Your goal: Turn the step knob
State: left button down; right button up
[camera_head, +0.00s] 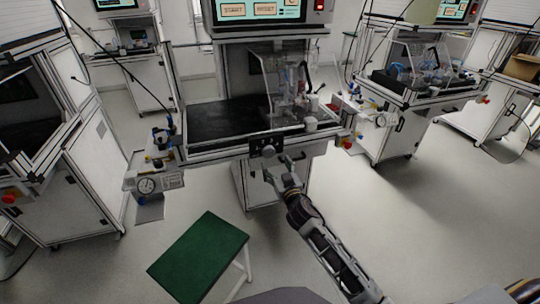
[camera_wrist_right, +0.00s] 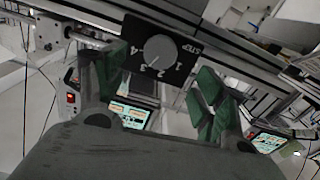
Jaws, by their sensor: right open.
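The step knob (camera_wrist_right: 160,48) is a round grey dial on a black plate (camera_wrist_right: 186,66) marked STEP, with the numbers 1 to 4 around it. The wrist view shows the plate upside down, and I cannot tell which number the knob points to. In the head view the knob plate (camera_head: 268,150) is on the front edge of the middle workstation. My right gripper (camera_head: 277,168) is just in front of it. In the right wrist view this gripper (camera_wrist_right: 160,75) is open, its green-padded fingers on either side of the knob, apparently not touching it. My left gripper is not in view.
The workstation's black worktop (camera_head: 215,122) carries a clear-walled fixture (camera_head: 287,85). A green-topped stool (camera_head: 200,255) stands on the floor at the front left. Other workstations stand left and right; the floor at front right is clear.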

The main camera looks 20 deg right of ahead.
aim_at(269, 153)
jog(key=shift+w+a, duration=0.1)
jog(key=shift+w, duration=3.55)
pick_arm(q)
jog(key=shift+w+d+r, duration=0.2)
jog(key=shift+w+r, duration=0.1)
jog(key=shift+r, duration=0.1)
pick_arm(e)
jog(key=shift+w, duration=0.25)
jog(key=c, duration=1)
jog(key=shift+c, duration=0.2)
